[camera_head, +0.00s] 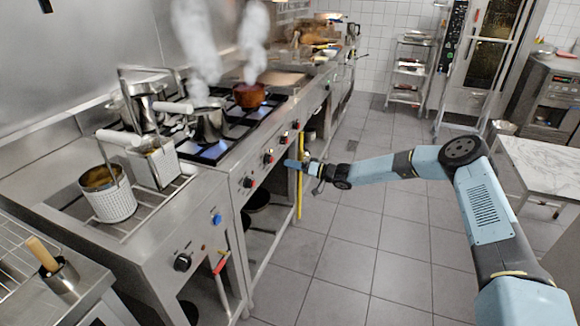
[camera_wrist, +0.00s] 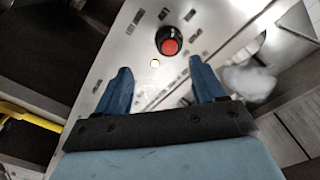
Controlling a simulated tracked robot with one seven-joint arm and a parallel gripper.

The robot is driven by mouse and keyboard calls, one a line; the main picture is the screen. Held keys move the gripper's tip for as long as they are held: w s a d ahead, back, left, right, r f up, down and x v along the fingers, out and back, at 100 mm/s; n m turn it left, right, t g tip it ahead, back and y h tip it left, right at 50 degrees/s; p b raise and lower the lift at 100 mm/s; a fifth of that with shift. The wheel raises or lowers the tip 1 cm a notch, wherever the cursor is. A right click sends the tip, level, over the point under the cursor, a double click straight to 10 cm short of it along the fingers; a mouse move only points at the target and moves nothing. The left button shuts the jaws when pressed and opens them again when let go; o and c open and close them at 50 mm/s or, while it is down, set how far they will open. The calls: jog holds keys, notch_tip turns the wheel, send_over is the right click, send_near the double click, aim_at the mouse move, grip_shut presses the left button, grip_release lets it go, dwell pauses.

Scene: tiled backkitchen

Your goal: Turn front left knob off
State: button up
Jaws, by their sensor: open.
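The stove's front panel (camera_head: 258,176) carries a row of red and black knobs. The leftmost knob (camera_head: 249,182) is near the panel's left end, and another knob (camera_head: 268,158) is to its right. My gripper (camera_head: 291,163) is in front of the panel, pointing at it. In the wrist view my gripper (camera_wrist: 160,70) has its two blue fingers apart with nothing between them. A black knob with a red face (camera_wrist: 169,41) lies beyond the fingertips, apart from them. I cannot tell which knob of the row this is.
A steaming pot (camera_head: 209,124) and a copper-coloured pot (camera_head: 249,95) stand on the burners. A fryer basket (camera_head: 107,196) is left of the stove. A yellow pipe (camera_head: 300,176) runs upright below my gripper. The tiled floor (camera_head: 365,240) is clear in the aisle.

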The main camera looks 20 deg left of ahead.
jog(key=d, duration=0.9)
jog(key=shift+s, duration=0.3)
dwell(0.6)
jog(key=shift+d, duration=0.15)
dwell(0.3)
jog(key=s+d, duration=0.1)
jog(key=d, duration=1.2)
jog(key=shift+d, duration=0.35)
jog(key=shift+r, duration=0.1)
